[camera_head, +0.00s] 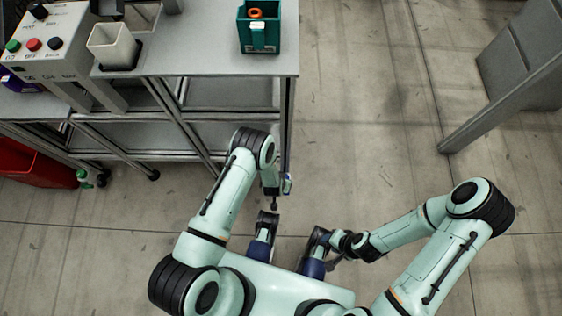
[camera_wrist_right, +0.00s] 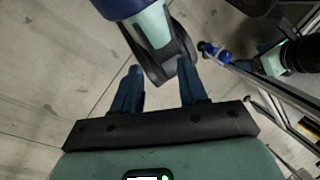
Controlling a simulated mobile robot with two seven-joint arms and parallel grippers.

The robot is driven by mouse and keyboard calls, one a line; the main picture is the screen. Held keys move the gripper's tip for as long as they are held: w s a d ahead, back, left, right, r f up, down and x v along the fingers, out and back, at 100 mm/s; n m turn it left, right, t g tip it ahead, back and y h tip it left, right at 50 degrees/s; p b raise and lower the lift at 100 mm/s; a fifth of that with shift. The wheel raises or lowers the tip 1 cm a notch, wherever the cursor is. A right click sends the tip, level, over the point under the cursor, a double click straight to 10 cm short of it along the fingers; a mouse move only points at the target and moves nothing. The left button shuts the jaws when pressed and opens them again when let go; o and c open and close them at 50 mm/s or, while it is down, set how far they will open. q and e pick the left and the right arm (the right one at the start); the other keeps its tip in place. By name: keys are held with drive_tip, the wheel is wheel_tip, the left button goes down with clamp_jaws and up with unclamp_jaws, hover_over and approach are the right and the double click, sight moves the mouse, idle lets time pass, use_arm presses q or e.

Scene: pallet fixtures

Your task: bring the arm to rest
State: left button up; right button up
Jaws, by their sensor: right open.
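My right arm (camera_head: 430,270) bends in from the lower right, its forearm pointing left across my front. Its gripper (camera_wrist_right: 160,66) shows in the right wrist view with two dark blue fingers apart and nothing held between them. One of my own mint, blue and black links lies beyond the fingers; I cannot tell the gap to it. In the head view this gripper is small and partly hidden. My left arm (camera_head: 222,200) is folded, with its elbow near the bench's front right corner. Its gripper (camera_head: 274,198) is beside a bench leg, small and partly hidden; its fingers are unclear.
A grey bench (camera_head: 195,50) carries a teal bin (camera_head: 260,38) with an orange ring (camera_head: 256,13), a white square container (camera_head: 113,46) and a button box (camera_head: 45,47). A red crate (camera_head: 35,165) is at left. A grey structure (camera_head: 515,75) stands right. Floor between is clear.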

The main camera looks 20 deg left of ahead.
drive_tip(key=shift+s+a+r, duration=0.2)
drive_tip(key=shift+s+r, duration=0.2)
drive_tip(key=shift+s, duration=0.1)
